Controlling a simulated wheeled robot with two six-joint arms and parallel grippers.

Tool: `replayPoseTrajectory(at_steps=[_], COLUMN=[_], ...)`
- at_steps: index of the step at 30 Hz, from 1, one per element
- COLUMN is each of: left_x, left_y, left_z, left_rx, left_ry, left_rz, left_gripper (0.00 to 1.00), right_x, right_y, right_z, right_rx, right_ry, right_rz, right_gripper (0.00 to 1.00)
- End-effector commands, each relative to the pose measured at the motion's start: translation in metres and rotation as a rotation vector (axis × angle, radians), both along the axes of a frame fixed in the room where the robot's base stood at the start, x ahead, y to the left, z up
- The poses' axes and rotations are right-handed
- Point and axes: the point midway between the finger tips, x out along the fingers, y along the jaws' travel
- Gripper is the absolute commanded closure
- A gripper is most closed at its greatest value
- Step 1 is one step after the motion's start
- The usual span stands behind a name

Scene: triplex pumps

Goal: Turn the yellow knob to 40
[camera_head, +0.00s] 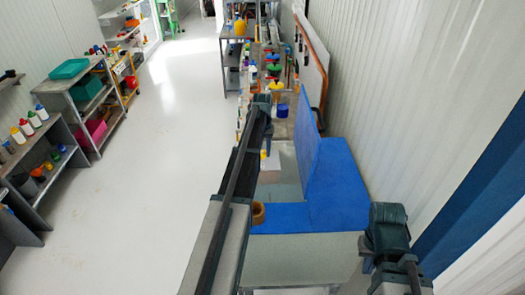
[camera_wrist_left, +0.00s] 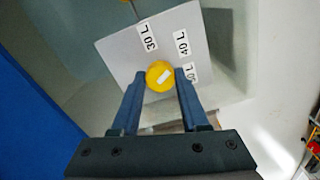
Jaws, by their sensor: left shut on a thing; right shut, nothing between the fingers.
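The yellow knob (camera_wrist_left: 158,83) is round and sits on a white plate (camera_wrist_left: 120,48) in the left wrist view. The plate carries labels "30 L" (camera_wrist_left: 148,37), "40 L" (camera_wrist_left: 182,43) and a partly covered one that looks like "50 L" (camera_wrist_left: 190,72). A white mark on the knob slants up and right, roughly toward "40 L"; I cannot tell if it lines up exactly. My left gripper (camera_wrist_left: 160,77) is shut on the knob, one finger on each side. In the head view the knob shows small and yellow (camera_head: 263,154). My right gripper's fingers are not visible.
A blue block with an upright part (camera_head: 335,185) stands right of the plate. A crowded bench (camera_head: 283,128) with several coloured items lies beyond my left arm. Shelves (camera_head: 85,100) line the left side. The white floor (camera_head: 160,150) between is clear. A corrugated wall (camera_head: 400,80) is at right.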

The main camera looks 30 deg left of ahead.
Motion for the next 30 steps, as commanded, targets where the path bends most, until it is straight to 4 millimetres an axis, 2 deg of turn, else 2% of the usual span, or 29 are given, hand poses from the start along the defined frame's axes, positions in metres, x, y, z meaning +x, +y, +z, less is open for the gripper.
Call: replayPoseTrajectory(at_steps=[3, 4, 8, 9, 22, 30], left_x=[0.000, 0.000, 0.000, 0.000, 0.000, 0.000], left_y=[0.000, 0.000, 0.000, 0.000, 0.000, 0.000], left_z=[0.000, 0.000, 0.000, 0.000, 0.005, 0.032], left_rx=[0.000, 0.000, 0.000, 0.000, 0.000, 0.000], left_ry=[0.001, 0.001, 0.000, 0.000, 0.000, 0.000], left_rz=[0.001, 0.001, 0.001, 0.001, 0.001, 0.001], left_gripper=[1.00, 0.52, 0.29, 0.26, 0.26, 0.26], right_x=[0.000, 0.000, 0.000, 0.000, 0.000, 0.000], right_y=[0.000, 0.000, 0.000, 0.000, 0.000, 0.000], right_z=[0.000, 0.000, 0.000, 0.000, 0.005, 0.032], right_rx=[0.000, 0.000, 0.000, 0.000, 0.000, 0.001], right_ry=[0.000, 0.000, 0.000, 0.000, 0.000, 0.000], right_rz=[0.000, 0.000, 0.000, 0.000, -0.001, -0.006], right_gripper=[1.00, 1.00, 1.00, 1.00, 1.00, 1.00])
